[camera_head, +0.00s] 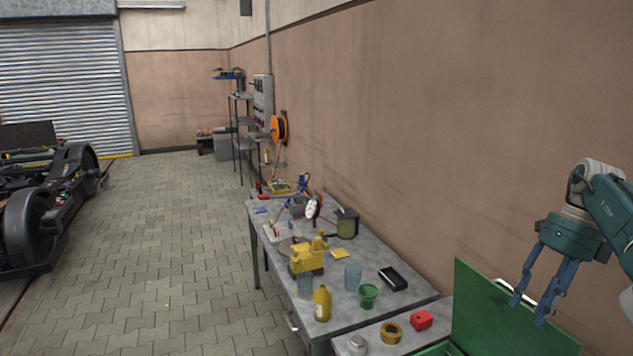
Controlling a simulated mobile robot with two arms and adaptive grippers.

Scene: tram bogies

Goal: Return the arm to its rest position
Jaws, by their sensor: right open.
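My right gripper (531,308) hangs at the right of the head view, on my arm that comes in from the right edge. Its blue-grey fingers point down and stand apart, with nothing between them. The fingertips show in front of the raised green lid (487,318) of a box. I cannot tell whether they touch it. My left gripper is not in view.
A grey workbench (352,311) along the wall carries a yellow bottle (322,304), a green cup (368,295), a black box (392,279) and a yellow machine (307,257). A bogie (48,212) stands left; the paved floor (180,240) between is clear.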

